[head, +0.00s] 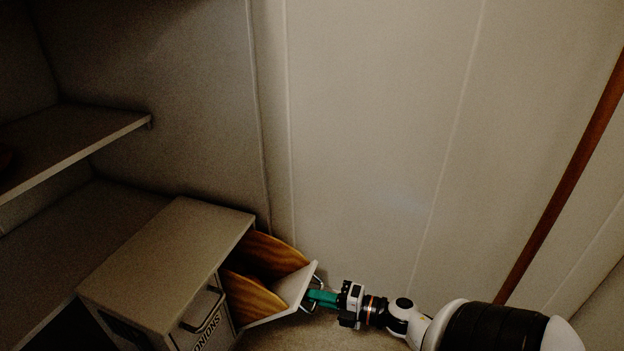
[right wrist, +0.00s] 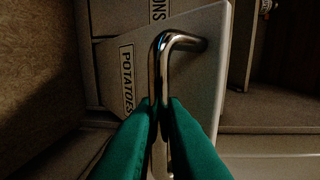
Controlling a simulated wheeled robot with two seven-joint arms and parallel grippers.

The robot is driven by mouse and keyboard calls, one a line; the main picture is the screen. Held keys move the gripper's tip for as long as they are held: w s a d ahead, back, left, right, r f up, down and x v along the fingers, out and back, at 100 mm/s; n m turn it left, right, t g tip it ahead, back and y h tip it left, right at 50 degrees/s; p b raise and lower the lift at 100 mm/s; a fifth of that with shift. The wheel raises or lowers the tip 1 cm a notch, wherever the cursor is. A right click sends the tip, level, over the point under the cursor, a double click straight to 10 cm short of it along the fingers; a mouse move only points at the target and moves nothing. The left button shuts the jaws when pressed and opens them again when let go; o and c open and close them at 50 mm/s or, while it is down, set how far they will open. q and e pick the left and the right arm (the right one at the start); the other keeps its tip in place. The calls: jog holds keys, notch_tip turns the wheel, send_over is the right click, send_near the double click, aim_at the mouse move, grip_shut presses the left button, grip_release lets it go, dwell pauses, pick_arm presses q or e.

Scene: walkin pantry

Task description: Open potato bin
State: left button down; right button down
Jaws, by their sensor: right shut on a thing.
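The potato bin front (right wrist: 200,75) shows in the right wrist view with a "POTATOES" label and a curved metal handle (right wrist: 180,40). In the head view the potato bin (head: 292,290) is tilted out from the cabinet, with its wooden side panels showing. My right gripper (head: 318,297) has green fingers, which also show in the right wrist view (right wrist: 160,110). They are shut on the handle, one on each side of the bar. The bin's inside is dark, and I cannot tell what it holds. My left gripper is not in view.
The grey cabinet (head: 165,255) also has an onion bin (head: 207,335) with its own handle, beside the potato bin and closed. A shelf (head: 75,145) juts out at the left. A pale panelled wall (head: 370,130) stands close behind my right gripper.

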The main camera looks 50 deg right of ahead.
jog(key=shift+s+f, duration=0.25)
jog(key=shift+f, duration=0.3)
jog(key=c, duration=1.6)
grip_release()
jog(key=shift+w, duration=0.1)
